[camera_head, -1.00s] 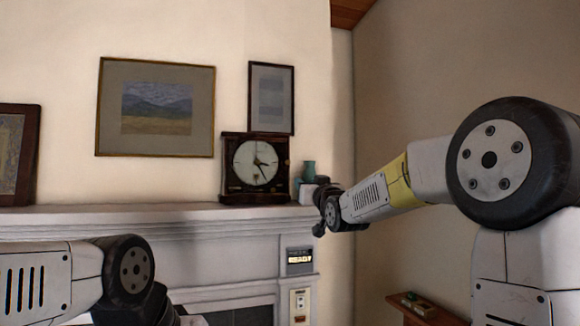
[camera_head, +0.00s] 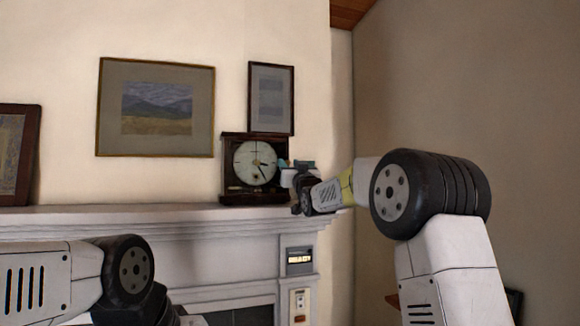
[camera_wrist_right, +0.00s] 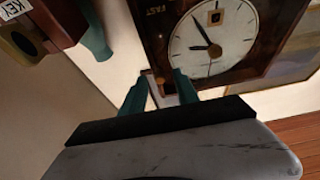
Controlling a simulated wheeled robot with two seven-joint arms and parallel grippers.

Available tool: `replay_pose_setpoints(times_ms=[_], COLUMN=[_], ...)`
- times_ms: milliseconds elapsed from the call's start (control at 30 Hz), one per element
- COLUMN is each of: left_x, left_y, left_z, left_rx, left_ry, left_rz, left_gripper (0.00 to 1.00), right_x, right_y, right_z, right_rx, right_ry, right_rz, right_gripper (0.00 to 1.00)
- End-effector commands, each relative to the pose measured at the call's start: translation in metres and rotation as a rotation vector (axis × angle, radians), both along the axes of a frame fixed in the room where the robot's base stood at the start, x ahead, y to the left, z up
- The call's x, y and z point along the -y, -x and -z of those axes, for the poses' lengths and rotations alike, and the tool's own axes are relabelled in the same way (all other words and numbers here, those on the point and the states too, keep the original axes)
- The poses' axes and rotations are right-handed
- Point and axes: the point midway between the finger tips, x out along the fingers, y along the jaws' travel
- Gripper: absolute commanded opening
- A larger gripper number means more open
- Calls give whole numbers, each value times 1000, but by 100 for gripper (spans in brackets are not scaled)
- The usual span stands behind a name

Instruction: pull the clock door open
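The clock (camera_head: 238,188) is a dark wooden box with a round pale dial (camera_head: 255,163), upright on the mantel. Its front looks shut. My right gripper (camera_head: 285,172) is at the clock's right edge. In the right wrist view the clock (camera_wrist_right: 290,45) shows rotated, its dial just beyond the fingers. The two teal fingers of my right gripper (camera_wrist_right: 158,86) are apart, with a gap between them near the clock's edge. I cannot tell whether they touch it. My left arm is at the lower left; its gripper is out of sight.
The mantel (camera_head: 120,217) is clear left of the clock. In the right wrist view a teal vase (camera_wrist_right: 93,35) and a dark red box marked KEY (camera_wrist_right: 65,20) stand close by. Framed pictures hang behind, including a small one (camera_head: 271,98) above the clock.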

Motion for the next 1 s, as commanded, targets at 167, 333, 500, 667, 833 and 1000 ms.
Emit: replay_pose_setpoints(times_ms=[167,333,500,667,833,1000], left_x=[0,0,0,0,0,0], left_y=[0,0,0,0,0,0], left_z=[0,0,0,0,0,0], left_rx=[0,0,0,0,0,0], left_ry=[0,0,0,0,0,0], left_rz=[0,0,0,0,0,0], left_gripper=[36,36,36,36,36,36], right_x=[0,0,0,0,0,0], right_y=[0,0,0,0,1,1], right_z=[0,0,0,0,0,0], right_rx=[0,0,0,1,1,1], right_ry=[0,0,0,0,0,0], right_rz=[0,0,0,0,0,0], right_gripper=[33,0,0,0,0,0])
